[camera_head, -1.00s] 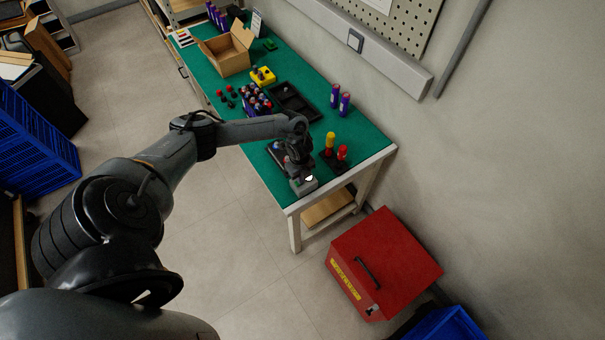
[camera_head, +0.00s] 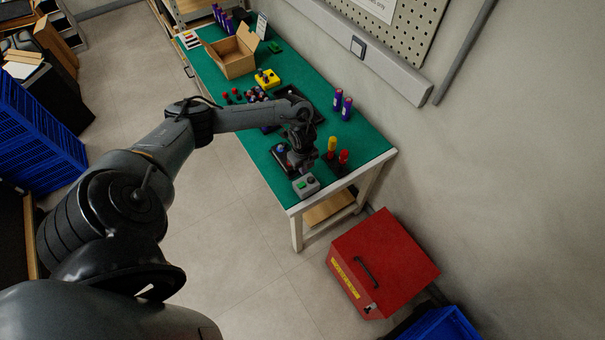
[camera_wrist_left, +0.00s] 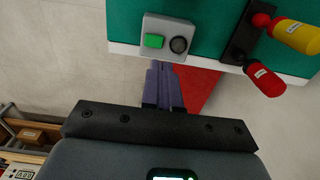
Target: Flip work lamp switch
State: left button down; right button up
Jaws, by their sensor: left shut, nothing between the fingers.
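A small grey switch box (camera_head: 306,186) sits on the near corner of the green-topped bench. It has a green rocker and a dark round button, both clear in the wrist view, where the box (camera_wrist_left: 178,25) lies just beyond my fingertips. My left gripper (camera_head: 298,165) points down beside the box, on its far side in the head view. In the wrist view its fingers (camera_wrist_left: 163,70) are together with nothing between them. I cannot tell how high the fingertips are above the bench. No lamp is clearly identifiable. My right gripper is out of view.
Red and yellow-handled tools (camera_head: 332,148) stand in a dark holder beside the gripper. A red chest (camera_head: 385,262) stands on the floor.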

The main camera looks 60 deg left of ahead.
pick_arm(q)
notch_tip(320, 180, up, 6)
jog(key=f, duration=0.1)
send_over(303, 183)
jog(key=shift+w+d+r, duration=0.1)
jog(key=shift+d+r, duration=0.05)
jog(key=shift+r, duration=0.1)
jog(key=b, duration=0.4)
jog(key=shift+s+r, duration=0.1)
jog(key=shift+s, duration=0.15)
dwell(0.3)
notch_tip(303, 183, down, 14)
jog(key=shift+r+b, duration=0.1)
jog(key=shift+b, duration=0.6)
